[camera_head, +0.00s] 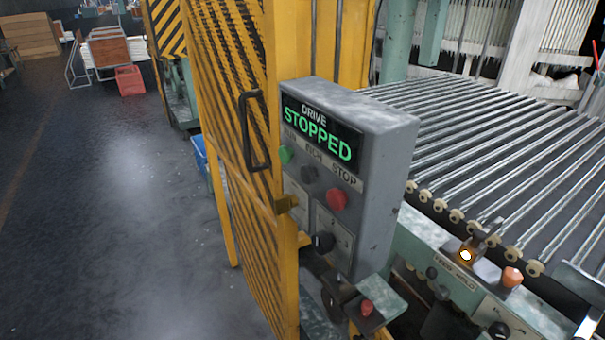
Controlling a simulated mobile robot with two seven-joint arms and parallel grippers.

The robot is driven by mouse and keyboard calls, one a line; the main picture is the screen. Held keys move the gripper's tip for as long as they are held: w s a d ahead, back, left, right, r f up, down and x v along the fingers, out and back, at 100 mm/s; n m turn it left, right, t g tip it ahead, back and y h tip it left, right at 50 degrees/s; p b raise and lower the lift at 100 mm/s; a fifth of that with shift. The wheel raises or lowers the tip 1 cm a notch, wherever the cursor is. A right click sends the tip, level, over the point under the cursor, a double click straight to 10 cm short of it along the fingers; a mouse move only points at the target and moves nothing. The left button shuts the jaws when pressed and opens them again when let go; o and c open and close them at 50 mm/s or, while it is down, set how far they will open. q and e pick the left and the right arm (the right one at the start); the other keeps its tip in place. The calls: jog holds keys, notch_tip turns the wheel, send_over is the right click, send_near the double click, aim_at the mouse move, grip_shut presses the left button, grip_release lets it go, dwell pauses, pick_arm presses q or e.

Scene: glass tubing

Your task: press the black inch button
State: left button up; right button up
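The black inch button (309,174) is a dark round knob on the sloped front of a grey control box (385,150). It sits between a green button (286,155) and a red stop button (337,199), under a worn label strip. The box's display (318,130) reads "DRIVE STOPPED" in white and green letters. Nothing covers the button. Neither of my grippers can be made out in the head view.
A yellow slatted guard gate (235,130) with a dark handle (254,130) stands just left of the box. A black knob (322,241) is lower on the box. A roller bed (500,150) lies to the right. Dark floor (130,220) is open at left.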

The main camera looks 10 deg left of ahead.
pick_arm(q)
grip_shut()
jog(key=shift+s+a, duration=0.1)
jog(key=shift+s, duration=0.05)
dwell(0.9)
